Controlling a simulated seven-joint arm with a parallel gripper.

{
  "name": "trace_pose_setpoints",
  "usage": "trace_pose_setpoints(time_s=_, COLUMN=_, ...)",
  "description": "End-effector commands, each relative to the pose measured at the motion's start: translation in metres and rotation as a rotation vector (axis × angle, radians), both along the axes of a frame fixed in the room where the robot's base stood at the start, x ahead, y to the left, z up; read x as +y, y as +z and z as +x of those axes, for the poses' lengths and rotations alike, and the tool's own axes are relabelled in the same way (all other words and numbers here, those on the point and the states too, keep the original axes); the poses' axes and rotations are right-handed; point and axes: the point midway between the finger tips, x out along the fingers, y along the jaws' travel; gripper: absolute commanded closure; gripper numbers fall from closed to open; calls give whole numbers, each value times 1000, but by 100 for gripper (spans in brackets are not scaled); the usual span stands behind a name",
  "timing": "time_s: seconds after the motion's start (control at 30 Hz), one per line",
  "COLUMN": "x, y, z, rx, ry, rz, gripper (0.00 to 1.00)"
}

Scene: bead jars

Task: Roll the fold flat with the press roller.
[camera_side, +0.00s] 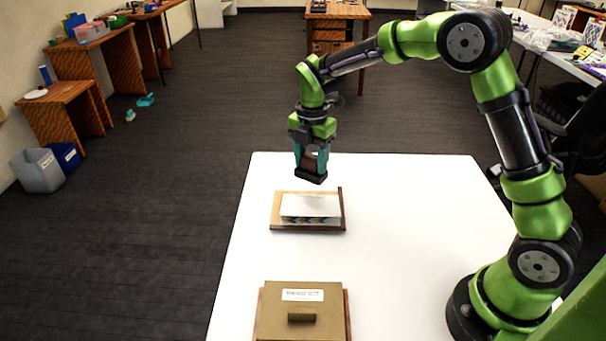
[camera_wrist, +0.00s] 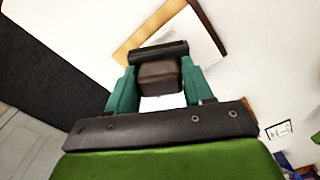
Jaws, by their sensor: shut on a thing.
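My gripper (camera_side: 311,161) is shut on the dark press roller (camera_side: 310,174) and holds it in the air above the back part of the white table. In the wrist view the roller (camera_wrist: 160,76) sits between the teal fingers, with a black bar across its far end. The folded white sheet (camera_side: 310,205) lies on a wooden board (camera_side: 275,216) with a darker strip at its right edge. A coloured pattern shows along the sheet's near edge. The roller is apart from the sheet, above and behind it in the side view. In the wrist view the roller hides part of the board.
A brown box (camera_side: 275,322) with a labelled lid and a small handle stands at the table's near edge. The white table (camera_side: 400,200) is bare between the board and my arm's base. The table's back edge lies just behind the roller in the side view.

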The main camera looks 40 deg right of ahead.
Motion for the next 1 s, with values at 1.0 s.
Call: trace_pose_setpoints(time_s=1.0, x=40, y=-21, z=39, rx=2, ry=2, rz=0, gripper=85)
